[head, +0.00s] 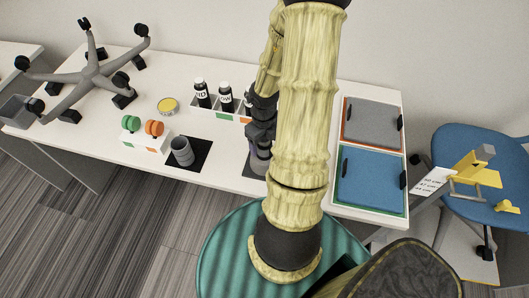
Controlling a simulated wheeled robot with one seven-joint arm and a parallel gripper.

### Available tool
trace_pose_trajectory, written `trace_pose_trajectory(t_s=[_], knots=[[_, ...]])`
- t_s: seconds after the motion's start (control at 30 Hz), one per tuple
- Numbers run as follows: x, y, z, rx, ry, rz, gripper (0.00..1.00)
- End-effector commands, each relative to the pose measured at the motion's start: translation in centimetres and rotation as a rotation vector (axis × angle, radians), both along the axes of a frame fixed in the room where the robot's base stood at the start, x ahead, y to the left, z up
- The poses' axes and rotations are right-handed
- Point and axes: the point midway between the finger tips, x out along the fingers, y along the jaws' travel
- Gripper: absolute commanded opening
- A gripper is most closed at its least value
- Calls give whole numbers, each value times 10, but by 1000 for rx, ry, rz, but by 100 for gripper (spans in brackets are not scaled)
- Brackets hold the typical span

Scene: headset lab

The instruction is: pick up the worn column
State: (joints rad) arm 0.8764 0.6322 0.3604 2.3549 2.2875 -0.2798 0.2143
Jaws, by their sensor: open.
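I cannot tell for sure which thing is the worn column. A short grey cylinder (182,152) stands upright on a black square mat (201,151) near the table's front edge. My gripper (258,163) points down over a second black mat (246,167), to the right of that cylinder and well apart from it. My gripper is open. Its fingertips are small and dark here, and my arm hides much of the area beside them. Whether something stands between the fingers is not clear.
Black bottles (203,94) stand in a rack behind. A white block (144,140) holds green and orange knobs. A yellow tin (168,105) and an upturned chair base (90,78) are to the left. Blue (371,183) and grey (371,127) trays lie at right.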

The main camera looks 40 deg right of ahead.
Motion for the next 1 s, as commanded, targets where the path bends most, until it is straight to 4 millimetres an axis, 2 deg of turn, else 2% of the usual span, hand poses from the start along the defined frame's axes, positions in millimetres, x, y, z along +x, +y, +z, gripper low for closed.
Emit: trace_pose_trajectory(t_s=[0.03,0.2,0.77,0.87,1.0], knots=[[1,1,-12,0,1,3,70],[0,1,-32,0,1,2,70],[0,0,-32,0,-1,0,70],[0,0,-32,0,-1,0,54],[0,0,-32,0,-1,1,27]])
